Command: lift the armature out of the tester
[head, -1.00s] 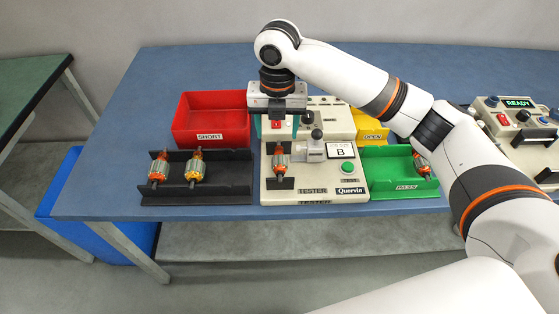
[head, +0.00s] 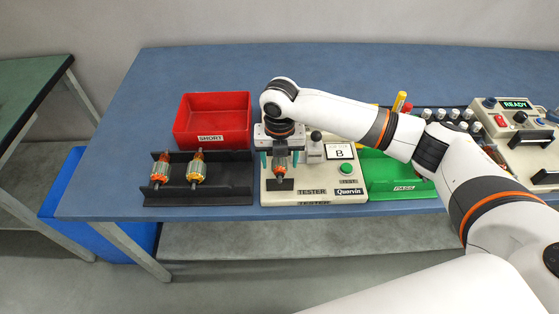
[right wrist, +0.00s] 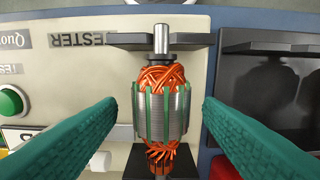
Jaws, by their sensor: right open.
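The armature (head: 281,166) sits in the cream tester (head: 315,188), its shaft resting in dark supports. In the right wrist view the armature (right wrist: 161,105) shows orange windings, a grey core with green strips and a bare shaft end. My right gripper (head: 279,160) is directly over it, open. Its green fingers (right wrist: 159,108) stand on either side of the core, with a gap on each side. The commutator end is partly cut off at the bottom of the wrist view. My left gripper is not in view.
A black rack (head: 226,184) left of the tester holds two armatures. A red SHORT bin (head: 211,141) stands behind it. A green PASS tray (head: 390,187) is right of the tester. A green button (head: 346,169) and a sign marked B (head: 341,152) are on the tester.

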